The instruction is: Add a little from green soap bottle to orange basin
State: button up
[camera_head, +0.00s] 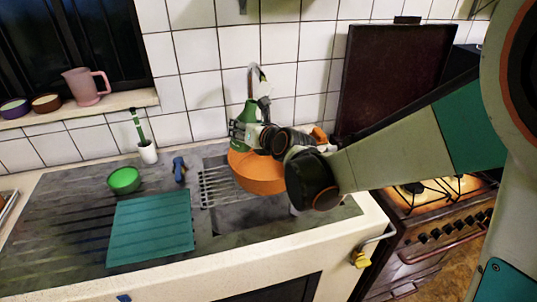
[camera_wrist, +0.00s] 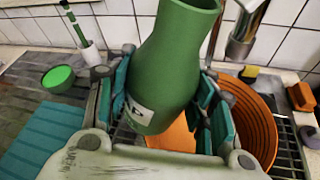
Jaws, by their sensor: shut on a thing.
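The green soap bottle (camera_wrist: 168,62) is between the fingers of my gripper (camera_wrist: 165,100), which is shut on it. In the wrist view the bottle leans, its neck toward the upper right and its base low. In the head view the green bottle (camera_head: 248,116) shows above the orange basin (camera_head: 252,172), partly hidden by my gripper (camera_head: 246,131). The basin sits at the sink, on or by the metal rack; my arm covers its right part. In the wrist view the basin (camera_wrist: 262,125) lies below and to the right of the bottle. No liquid is visible.
A faucet (camera_head: 254,75) rises behind the basin. Left of the sink are a green bowl (camera_head: 123,180), a teal board (camera_head: 151,228), a white cup with a brush (camera_head: 148,152) and a blue-handled object (camera_head: 179,169). A gas cooker (camera_head: 435,225) stands at right.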

aim_at(248, 149)
jog(key=shift+d+r+m+y, duration=0.1)
jog(key=shift+d+m+y, duration=0.2)
jog(key=shift+m, duration=0.1)
jog(key=shift+w+d+m+y+b, duration=0.1)
jog(key=shift+m+y+b, duration=0.2)
jog(key=shift+m, duration=0.2)
jog(key=shift+m+y, duration=0.6)
jog(key=shift+m, duration=0.3)
jog(key=f+b, duration=0.5)
jog(key=f, duration=0.2)
jog(key=shift+d+b, duration=0.2)
jog(key=shift+b, duration=0.2)
jog(key=shift+r, duration=0.25)
jog(key=shift+a+m, duration=0.1)
jog(key=shift+m, duration=0.2)
jog(key=shift+f+t+y+b, duration=0.2)
jog(key=shift+t+y+b, duration=0.1)
jog(key=shift+s+a+m+b, duration=0.2)
jog(key=shift+a+m+b, duration=0.1)
jog(key=shift+m, duration=0.3)
jog(key=shift+w+f+m+y+b, duration=0.15)
jog(key=shift+f+m+y+b, duration=0.15)
jog(key=shift+f+m+b, duration=0.15)
jog(key=shift+r, duration=0.15)
